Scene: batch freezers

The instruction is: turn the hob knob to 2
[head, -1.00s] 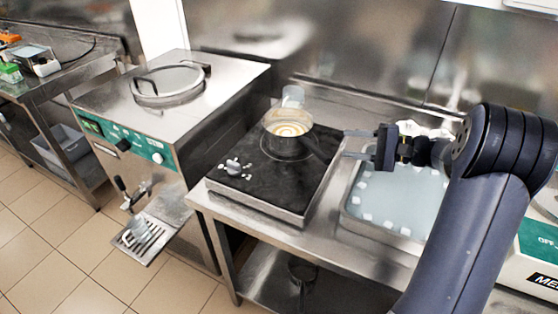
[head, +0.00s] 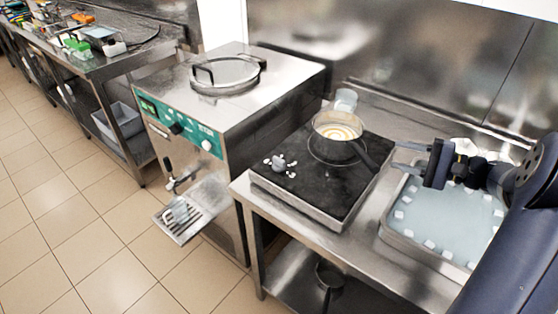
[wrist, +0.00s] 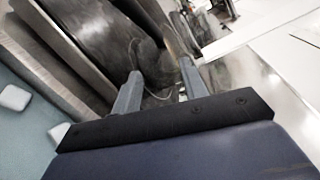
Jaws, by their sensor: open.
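The hob (head: 312,196) is a black plate in a steel frame on the steel bench. Its grey knob (head: 279,162) sits at the front left corner with white marks around it; the setting is too small to read. A pan (head: 338,136) with a pale swirled content stands on the back of the hob, its dark handle pointing right.
A tray of pale water with ice cubes (head: 446,215) lies right of the hob. A clear jar (head: 345,101) stands behind the pan. A steel batch freezer (head: 228,105) with a round lid stands left. The floor in front is clear.

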